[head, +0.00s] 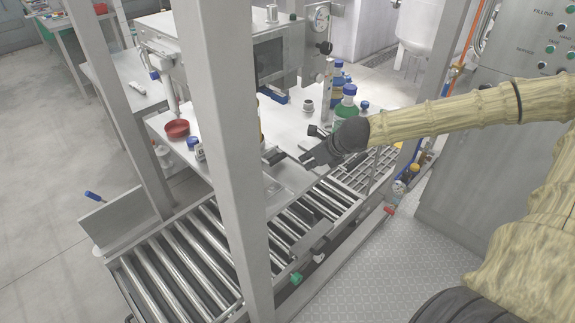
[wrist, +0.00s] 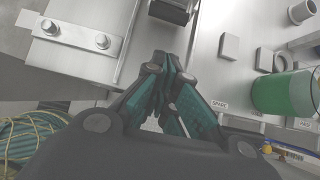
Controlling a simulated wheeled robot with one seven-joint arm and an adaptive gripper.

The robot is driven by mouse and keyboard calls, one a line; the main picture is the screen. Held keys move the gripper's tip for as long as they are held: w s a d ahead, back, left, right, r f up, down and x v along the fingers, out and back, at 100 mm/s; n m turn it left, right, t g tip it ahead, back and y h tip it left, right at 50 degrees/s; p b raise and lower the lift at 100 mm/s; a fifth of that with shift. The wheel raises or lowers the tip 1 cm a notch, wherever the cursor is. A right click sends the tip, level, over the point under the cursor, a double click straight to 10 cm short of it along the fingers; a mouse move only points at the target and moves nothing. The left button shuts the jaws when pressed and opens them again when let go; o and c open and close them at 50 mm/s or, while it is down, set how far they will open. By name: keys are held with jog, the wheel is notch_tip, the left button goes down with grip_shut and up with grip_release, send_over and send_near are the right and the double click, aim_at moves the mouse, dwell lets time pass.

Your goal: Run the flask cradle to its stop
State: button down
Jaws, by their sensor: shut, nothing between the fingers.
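My gripper (head: 309,160) is shut and empty, held over the edge of the steel bench by the conveyor. In the wrist view its teal-padded fingers (wrist: 163,66) meet at the tips over a bright steel plate. A dark block (wrist: 172,10) sits on that plate ahead of the fingertips, apart from them; it may be the flask cradle, but I cannot tell for sure. A dark block also shows left of my gripper in the head view (head: 273,157). A flask of green liquid (wrist: 284,94) stands to the right of the fingers.
A bolted plate (wrist: 78,34) lies left of the fingers. Small grey blocks (wrist: 229,46) stand on the right. A steel post (head: 228,150) hides part of the bench. Rollers (head: 185,255) run below.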

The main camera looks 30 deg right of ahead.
jog(key=shift+b+x, duration=0.7)
jog(key=shift+x, duration=3.5)
jog(key=shift+w+a, duration=0.1)
jog(key=shift+w, duration=0.2)
jog(key=shift+w+a+f+p, duration=0.15)
jog(key=shift+w+a, duration=0.05)
jog(key=shift+w, duration=0.55)
jog(key=shift+w+a+f+p, duration=0.15)
jog(key=shift+w+a, duration=0.05)
jog(key=shift+w, duration=0.55)
jog(key=shift+w+a+f+b, duration=0.15)
jog(key=shift+w+b, duration=0.2)
jog(key=shift+w, duration=0.25)
jog(key=shift+s, duration=0.15)
